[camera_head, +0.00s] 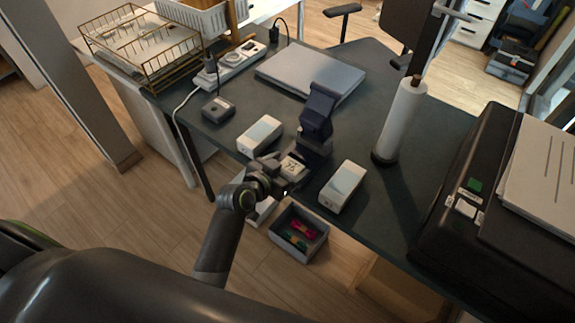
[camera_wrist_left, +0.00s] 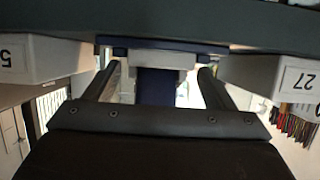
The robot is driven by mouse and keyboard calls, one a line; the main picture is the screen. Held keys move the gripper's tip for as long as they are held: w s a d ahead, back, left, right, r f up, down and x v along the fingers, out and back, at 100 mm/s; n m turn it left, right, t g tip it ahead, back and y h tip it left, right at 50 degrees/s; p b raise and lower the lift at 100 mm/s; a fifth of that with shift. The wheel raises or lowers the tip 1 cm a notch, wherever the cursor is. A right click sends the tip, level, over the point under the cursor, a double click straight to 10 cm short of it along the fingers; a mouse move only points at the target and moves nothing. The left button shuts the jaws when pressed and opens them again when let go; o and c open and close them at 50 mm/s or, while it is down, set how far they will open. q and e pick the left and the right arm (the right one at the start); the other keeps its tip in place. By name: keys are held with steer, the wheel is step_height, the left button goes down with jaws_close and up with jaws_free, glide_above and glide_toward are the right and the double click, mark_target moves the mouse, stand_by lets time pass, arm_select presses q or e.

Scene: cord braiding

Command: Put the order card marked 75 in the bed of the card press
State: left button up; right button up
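The order card marked 75 (camera_head: 292,167) lies face up at the front of the dark blue card press (camera_head: 319,108), over its bed. Whether it rests fully on the bed is hard to tell. The press's upper part stands upright behind the card. My left gripper (camera_head: 276,171) is at the card's near edge. In the wrist view, which is upside down, its two fingers (camera_wrist_left: 157,68) are well apart, with a pale edge (camera_wrist_left: 160,60) and the blue press (camera_wrist_left: 155,88) between or beyond them. Whether they touch the card is unclear. My right gripper is out of view.
White boxes stand left (camera_head: 260,132) and right (camera_head: 343,186) of the press; in the wrist view one ends in 5 (camera_wrist_left: 35,58) and one reads 27 (camera_wrist_left: 275,78). A grey bin (camera_head: 299,233) is below the front edge. A white roll (camera_head: 402,120) stands right.

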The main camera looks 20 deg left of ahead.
arm_select(q)
steer(key=shift+r, duration=0.15)
steer(key=shift+r+p, duration=0.7)
steer(key=shift+r, duration=0.1)
steer(key=p+v, duration=0.3)
steer(key=v, duration=0.8)
steer(key=shift+s+a+p, duration=0.15)
steer(key=shift+s+p, duration=0.2)
steer(key=shift+s, duration=0.1)
steer(key=shift+f, duration=0.15)
